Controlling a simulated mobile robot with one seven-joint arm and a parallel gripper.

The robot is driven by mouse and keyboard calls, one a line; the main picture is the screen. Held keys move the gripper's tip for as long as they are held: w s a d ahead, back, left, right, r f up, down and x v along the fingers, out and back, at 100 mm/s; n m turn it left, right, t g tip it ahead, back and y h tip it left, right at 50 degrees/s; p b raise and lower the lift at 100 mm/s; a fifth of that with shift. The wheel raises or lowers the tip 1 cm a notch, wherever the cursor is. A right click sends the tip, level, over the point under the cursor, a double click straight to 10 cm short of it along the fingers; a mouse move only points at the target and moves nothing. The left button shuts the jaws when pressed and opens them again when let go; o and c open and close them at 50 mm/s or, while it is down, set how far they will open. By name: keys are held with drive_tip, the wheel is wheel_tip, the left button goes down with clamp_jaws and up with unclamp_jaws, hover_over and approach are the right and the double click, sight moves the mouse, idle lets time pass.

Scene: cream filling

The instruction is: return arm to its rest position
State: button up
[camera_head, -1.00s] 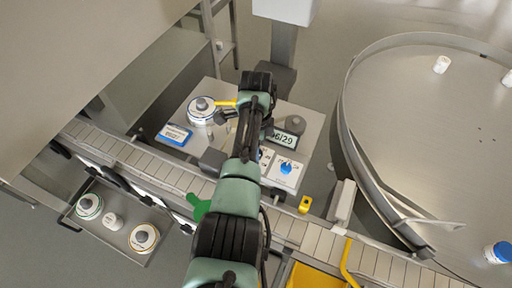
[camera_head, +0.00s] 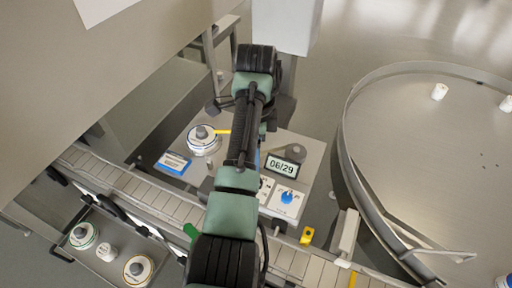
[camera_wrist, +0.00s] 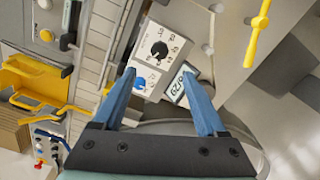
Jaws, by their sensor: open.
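My gripper (camera_wrist: 163,98) shows in the wrist view with its two blue fingers spread apart and nothing between them. In the head view my arm reaches up over the machine panel, and the fingers cannot be made out there. Beyond the fingers, the wrist view shows a control box (camera_wrist: 165,50) with a black knob and a blue knob, and a small display (camera_wrist: 182,84). In the head view the display (camera_head: 282,166) reads 06/29, and the blue knob (camera_head: 287,197) sits below it. The fingers appear clear of the box.
A slatted conveyor (camera_head: 150,197) crosses below the panel. A round steel turntable (camera_head: 430,160) with white containers stands at the right. A tray (camera_head: 75,259) with round lidded items is at lower left. A yellow handle (camera_wrist: 257,32) shows in the wrist view.

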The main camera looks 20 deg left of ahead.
drive_tip(key=shift+r, duration=0.8)
drive_tip(key=w+d+r+n+t+y, duration=0.1)
drive_tip(key=w+d+r+n+t, duration=0.15)
drive_tip(key=w+r+t, duration=0.35)
drive_tip(key=w+d+r+n+t, duration=0.2)
drive_tip(key=d+r+t, duration=0.25)
drive_tip(key=r, duration=0.65)
drive_tip(key=w+d+r+n+t, duration=0.1)
drive_tip(key=d+r+n+t, duration=0.3)
drive_tip(key=r, duration=0.7)
drive_tip(key=s+d+r+n+t, duration=0.2)
drive_tip(key=s+r+t, duration=0.4)
drive_tip(key=s+r, duration=0.5)
drive_tip(key=s+d+r+n+t+h, duration=0.1)
drive_tip(key=s+d+r+n+t, duration=0.2)
drive_tip(key=s+r+t, duration=0.4)
drive_tip(key=s+r, duration=0.3)
drive_tip(key=r, duration=0.1)
drive_tip(key=shift+s+d+r, duration=0.2)
drive_tip(key=shift+s+r, duration=0.05)
drive_tip(key=shift+s, duration=0.1)
